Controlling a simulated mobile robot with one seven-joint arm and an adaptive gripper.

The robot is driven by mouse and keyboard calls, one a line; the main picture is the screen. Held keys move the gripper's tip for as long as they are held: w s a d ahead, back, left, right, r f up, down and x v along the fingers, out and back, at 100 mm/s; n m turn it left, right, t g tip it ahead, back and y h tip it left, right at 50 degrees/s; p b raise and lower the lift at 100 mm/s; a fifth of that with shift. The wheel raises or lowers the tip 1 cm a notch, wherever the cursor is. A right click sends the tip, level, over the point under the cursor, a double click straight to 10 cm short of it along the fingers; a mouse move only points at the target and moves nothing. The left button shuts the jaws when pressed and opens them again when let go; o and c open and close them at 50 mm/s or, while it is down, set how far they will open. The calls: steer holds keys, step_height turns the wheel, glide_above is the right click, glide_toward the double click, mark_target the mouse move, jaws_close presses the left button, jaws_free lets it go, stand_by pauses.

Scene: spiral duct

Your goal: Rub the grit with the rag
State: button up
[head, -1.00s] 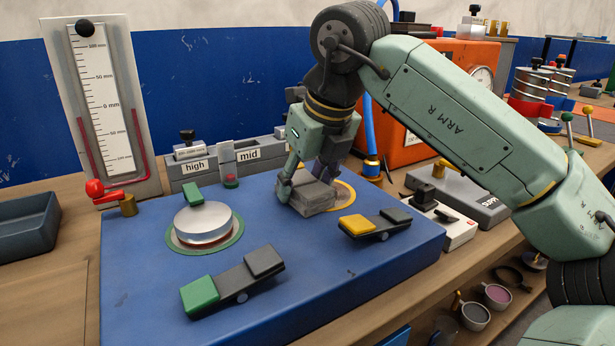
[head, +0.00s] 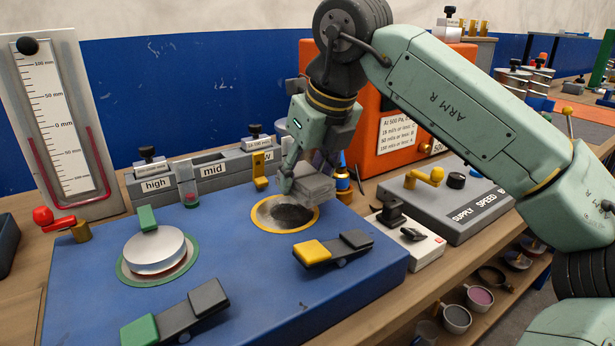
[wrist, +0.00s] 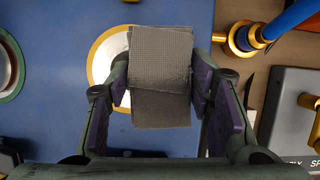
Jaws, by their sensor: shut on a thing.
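The rag (head: 306,187) is a folded grey cloth in my gripper (head: 304,182). It also shows in the wrist view (wrist: 161,75), where my gripper (wrist: 161,88) has one finger pressed on each side of it. The grit (head: 289,213) is a dark patch on the pale disc inside the yellow ring (head: 261,222) on the blue block. In the head view the rag is above the far right part of the ring, seemingly raised off it. In the wrist view the rag hides the grit and much of the disc.
The blue block (head: 235,270) also bears a silver disc (head: 154,251) in a green ring, a green-and-black clamp (head: 175,314) and a yellow-and-black clamp (head: 333,249). Labelled holders (head: 213,170) stand behind. A grey supply box (head: 460,205) and an orange machine (head: 385,130) are at the right.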

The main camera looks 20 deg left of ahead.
mark_target(298, 170)
steer(key=shift+w+r+p, duration=0.1)
steer(key=shift+r+p, duration=1.8)
steer(key=shift+r, duration=0.7)
steer(key=shift+f, duration=0.1)
